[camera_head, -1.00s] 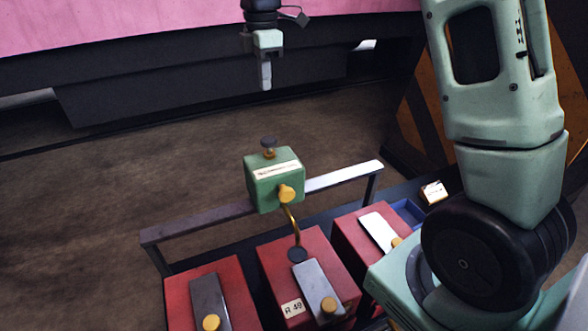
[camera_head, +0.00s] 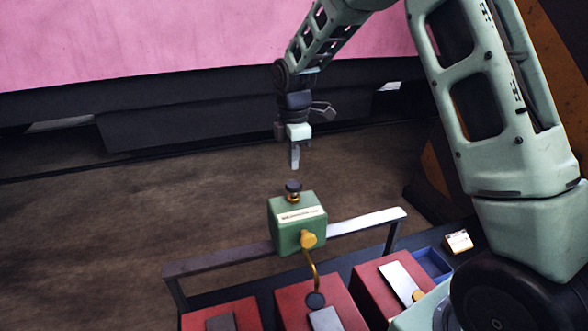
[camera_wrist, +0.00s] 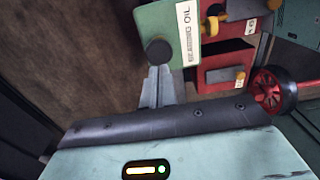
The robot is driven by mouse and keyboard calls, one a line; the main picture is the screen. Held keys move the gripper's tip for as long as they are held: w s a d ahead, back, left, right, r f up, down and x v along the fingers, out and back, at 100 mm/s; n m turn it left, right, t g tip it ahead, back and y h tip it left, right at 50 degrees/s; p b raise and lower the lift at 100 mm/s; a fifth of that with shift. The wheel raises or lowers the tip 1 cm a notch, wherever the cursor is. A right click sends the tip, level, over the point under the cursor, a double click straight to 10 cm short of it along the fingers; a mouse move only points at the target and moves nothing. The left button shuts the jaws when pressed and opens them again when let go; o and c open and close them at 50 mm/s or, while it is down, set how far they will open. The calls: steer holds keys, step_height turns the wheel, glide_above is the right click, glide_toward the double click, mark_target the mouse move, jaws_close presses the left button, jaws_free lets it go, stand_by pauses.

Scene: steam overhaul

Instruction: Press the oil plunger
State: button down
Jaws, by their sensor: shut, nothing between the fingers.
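The oil plunger (camera_head: 293,186) is a dark round knob on a brass stem. It stands up from the top of a green oil box (camera_head: 284,235) mounted on a grey rail. In the wrist view the plunger's dark cap (camera_wrist: 158,52) shows on the green box (camera_wrist: 155,20), beside a label reading "BEARING OIL". My gripper (camera_head: 295,167) points down, shut and empty, just above the plunger with a small gap in the head view. In the wrist view my gripper's fingertips (camera_wrist: 158,72) appear right by the cap; contact cannot be told there.
A brass knob (camera_head: 308,239) and a bent brass pipe (camera_head: 315,272) are on the box's front. Red boxes (camera_head: 377,289) stand below the rail (camera_head: 220,261). A blue tray (camera_head: 432,262) lies at right. A pink and dark body (camera_head: 150,60) fills the back.

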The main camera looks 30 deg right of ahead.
mark_target(294, 185)
step_height(294, 185, down, 5)
steer(key=shift+p, duration=1)
step_height(294, 185, down, 3)
steer(key=shift+b, duration=1.15)
steer(key=shift+s, duration=0.1)
